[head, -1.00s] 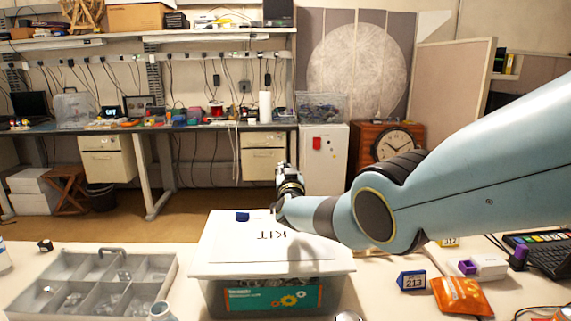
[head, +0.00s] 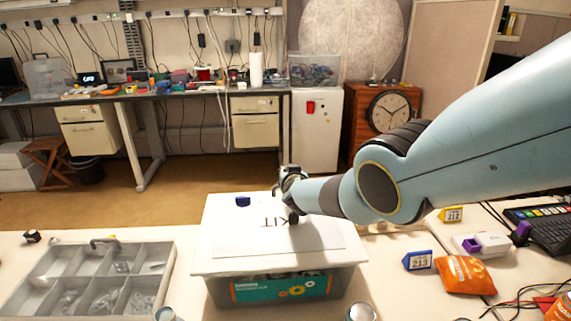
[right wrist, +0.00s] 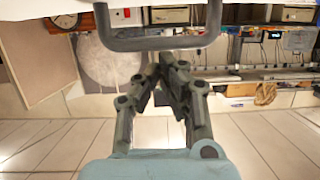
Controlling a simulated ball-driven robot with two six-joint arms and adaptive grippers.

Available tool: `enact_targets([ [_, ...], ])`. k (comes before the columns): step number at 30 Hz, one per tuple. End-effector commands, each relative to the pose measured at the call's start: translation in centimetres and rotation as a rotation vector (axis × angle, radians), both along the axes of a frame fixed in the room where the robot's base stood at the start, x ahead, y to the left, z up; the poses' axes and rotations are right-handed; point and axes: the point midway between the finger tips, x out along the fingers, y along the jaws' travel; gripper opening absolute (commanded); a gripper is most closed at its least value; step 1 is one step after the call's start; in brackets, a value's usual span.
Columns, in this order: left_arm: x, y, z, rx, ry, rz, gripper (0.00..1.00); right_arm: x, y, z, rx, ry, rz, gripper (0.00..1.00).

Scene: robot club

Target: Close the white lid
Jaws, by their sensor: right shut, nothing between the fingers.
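The white lid (head: 223,240), with a sheet marked KIT on it, lies over the grey box (head: 345,280), which has a teal label. The lid's front edge overhangs the box, and dark contents show just beneath it. I cannot tell whether the lid sits fully down. My right arm reaches over the lid from the right. My right gripper (head: 286,178) is at the lid's far edge; its fingertips are hard to make out there. In the right wrist view its fingers (right wrist: 165,68) are together and empty, near a grey bar (right wrist: 160,42). My left gripper is out of view.
A grey compartment tray (head: 60,295) stands left of the box. Floor lies open behind the table.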

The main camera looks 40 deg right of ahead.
Motion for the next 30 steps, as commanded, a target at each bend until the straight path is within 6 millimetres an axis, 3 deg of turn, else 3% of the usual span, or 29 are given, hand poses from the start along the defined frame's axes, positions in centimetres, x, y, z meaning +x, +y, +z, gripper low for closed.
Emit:
enact_targets([
  [30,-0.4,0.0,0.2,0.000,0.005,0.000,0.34,-1.2,0.3,-0.3,0.007,0.011,-0.005,0.00],
])
